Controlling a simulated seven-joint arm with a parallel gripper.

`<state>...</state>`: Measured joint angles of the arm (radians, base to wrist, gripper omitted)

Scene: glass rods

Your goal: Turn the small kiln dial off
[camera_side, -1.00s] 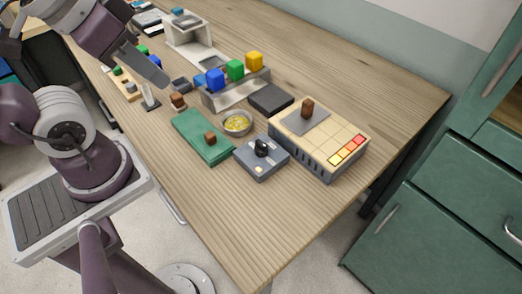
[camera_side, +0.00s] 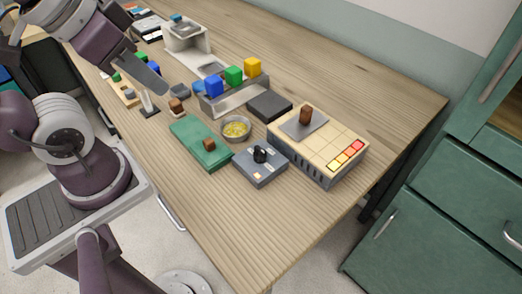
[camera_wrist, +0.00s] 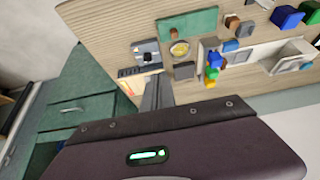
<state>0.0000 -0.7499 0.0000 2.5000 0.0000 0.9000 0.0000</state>
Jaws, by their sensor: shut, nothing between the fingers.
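The small kiln (camera_side: 312,150) is a beige-topped box at the right of the table, with yellow, orange and red glowing cells at its front right. A grey control box (camera_side: 260,167) stands just left of it and carries a black dial (camera_side: 260,155). The box also shows in the wrist view (camera_wrist: 146,56). The dial's exact setting is too small to read. My gripper (camera_side: 163,86) is shut and empty, above the left part of the table, well apart from the dial. Its fingers also show in the wrist view (camera_wrist: 157,93).
A brown block on a grey plate (camera_side: 304,123) sits on the kiln. A green mat (camera_side: 196,141) with a brown block and a bowl of yellow bits (camera_side: 236,128) lie left of the dial. Blue, green and yellow blocks (camera_side: 233,76) stand behind. The front table area is clear.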

